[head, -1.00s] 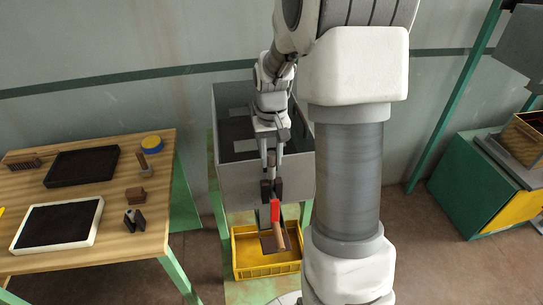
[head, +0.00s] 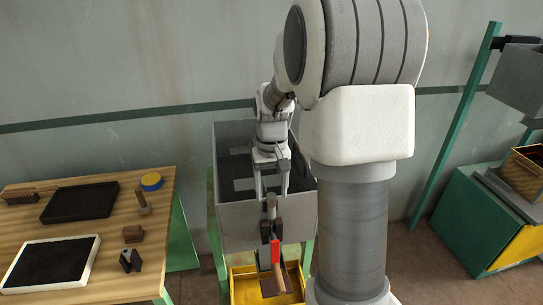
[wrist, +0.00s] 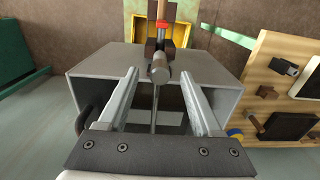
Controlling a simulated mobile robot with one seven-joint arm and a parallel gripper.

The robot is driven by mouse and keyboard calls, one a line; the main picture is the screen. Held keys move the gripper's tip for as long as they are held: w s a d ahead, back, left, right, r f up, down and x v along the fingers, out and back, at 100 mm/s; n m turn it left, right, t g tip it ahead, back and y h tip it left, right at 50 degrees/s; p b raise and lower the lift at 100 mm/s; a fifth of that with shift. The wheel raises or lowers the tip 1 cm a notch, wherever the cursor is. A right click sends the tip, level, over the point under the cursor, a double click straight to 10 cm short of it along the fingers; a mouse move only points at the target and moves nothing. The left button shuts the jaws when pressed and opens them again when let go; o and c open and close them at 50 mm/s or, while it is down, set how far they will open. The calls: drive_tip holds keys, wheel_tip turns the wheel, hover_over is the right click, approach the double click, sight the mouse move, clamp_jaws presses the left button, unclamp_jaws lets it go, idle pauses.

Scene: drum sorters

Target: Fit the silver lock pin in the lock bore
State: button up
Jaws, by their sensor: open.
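A short silver-grey cylinder (wrist: 160,68), which looks like the lock pin, stands out from a dark clamp-like block (wrist: 151,47) on the front of the grey bin. In the head view the cylinder (head: 271,206) sits above the dark block (head: 266,230). My gripper (head: 271,195) is open, one finger on each side of the cylinder's end. In the wrist view there is a gap between each fingertip and the cylinder. The bore is hidden behind the cylinder and block, so I cannot tell how deep the cylinder sits.
A red and brown handle (head: 276,255) hangs below the block, over a yellow crate (head: 241,285). The grey bin (head: 237,222) stands close around my gripper. A wooden table (head: 120,258) with trays and small parts is at left. A green and yellow cabinet (head: 470,215) is at right.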

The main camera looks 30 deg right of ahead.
wheel_tip(320, 180, up, 14)
drive_tip(key=shift+r, duration=0.15)
idle(0.6)
drive_tip(key=s+a+n+t, duration=0.1)
drive_tip(key=s+a+t, duration=0.1)
drive_tip(key=s+a, duration=0.4)
drive_tip(key=s+a+n+t, duration=0.2)
drive_tip(key=s+a, duration=0.4)
drive_tip(key=s, duration=0.6)
drive_tip(key=shift+s+a+t, duration=0.2)
drive_tip(key=shift+s+t, duration=0.15)
drive_tip(key=shift+t, duration=0.45)
